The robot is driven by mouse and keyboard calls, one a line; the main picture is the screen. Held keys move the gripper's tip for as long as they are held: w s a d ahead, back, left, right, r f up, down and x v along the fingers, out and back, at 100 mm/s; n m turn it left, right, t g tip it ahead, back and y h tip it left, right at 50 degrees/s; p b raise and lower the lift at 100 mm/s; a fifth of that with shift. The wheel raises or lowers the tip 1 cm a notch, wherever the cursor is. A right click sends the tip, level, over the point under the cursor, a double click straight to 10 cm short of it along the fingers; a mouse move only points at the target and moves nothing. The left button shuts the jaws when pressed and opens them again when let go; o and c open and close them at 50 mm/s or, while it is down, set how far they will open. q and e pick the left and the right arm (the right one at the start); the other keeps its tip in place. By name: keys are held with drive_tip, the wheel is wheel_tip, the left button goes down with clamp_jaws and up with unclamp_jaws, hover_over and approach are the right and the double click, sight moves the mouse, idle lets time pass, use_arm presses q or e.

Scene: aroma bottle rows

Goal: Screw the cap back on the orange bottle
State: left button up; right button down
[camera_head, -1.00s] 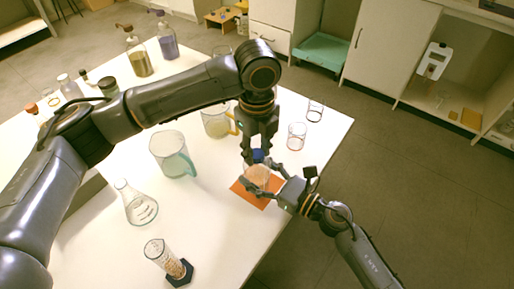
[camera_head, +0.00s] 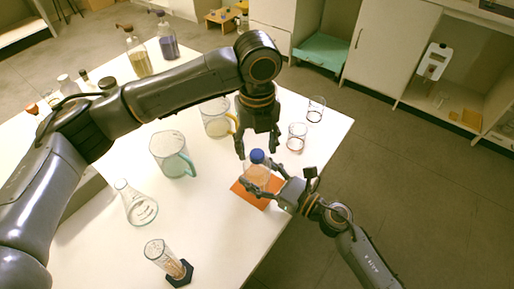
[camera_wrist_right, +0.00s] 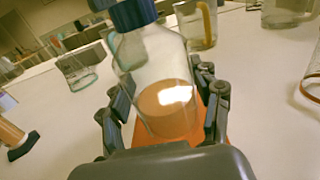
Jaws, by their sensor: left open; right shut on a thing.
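The orange bottle (camera_head: 257,176) is clear glass with orange liquid and stands upright on an orange mat (camera_head: 243,192). The blue cap (camera_head: 257,156) sits on its neck; it also shows at the top of the right wrist view (camera_wrist_right: 133,14). My right gripper (camera_head: 262,183) is shut around the bottle's body from the right; its fingers flank the bottle (camera_wrist_right: 165,95) in the right wrist view. My left gripper (camera_head: 258,150) is open above the cap, pointing down. It appears apart from the cap. How tightly the cap is threaded cannot be told.
Two mugs (camera_head: 168,157) (camera_head: 216,122) stand left of the bottle. An Erlenmeyer flask (camera_head: 140,208) and a graduated cylinder (camera_head: 166,258) stand at front left. Two small beakers (camera_head: 297,136) (camera_head: 316,110) stand near the table's right edge. Bare table lies between flask and mat.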

use_arm(q)
drive_tip(key=shift+r, duration=1.5)
drive_tip(key=shift+c, duration=0.3)
drive_tip(key=n, duration=0.4)
drive_tip(key=shift+r, duration=0.35)
drive_tip(key=n, duration=0.3)
drive_tip(key=r+n, duration=0.1)
drive_tip(key=n, duration=0.5)
drive_tip(key=r+n, duration=0.1)
drive_tip(key=n, duration=0.1)
drive_tip(key=shift+n, duration=0.4)
drive_tip(key=n, duration=0.5)
drive_tip(key=shift+r+n, duration=0.3)
drive_tip(key=shift+r, duration=0.05)
drive_tip(key=shift+f, duration=0.1)
drive_tip(key=shift+f, duration=3.9)
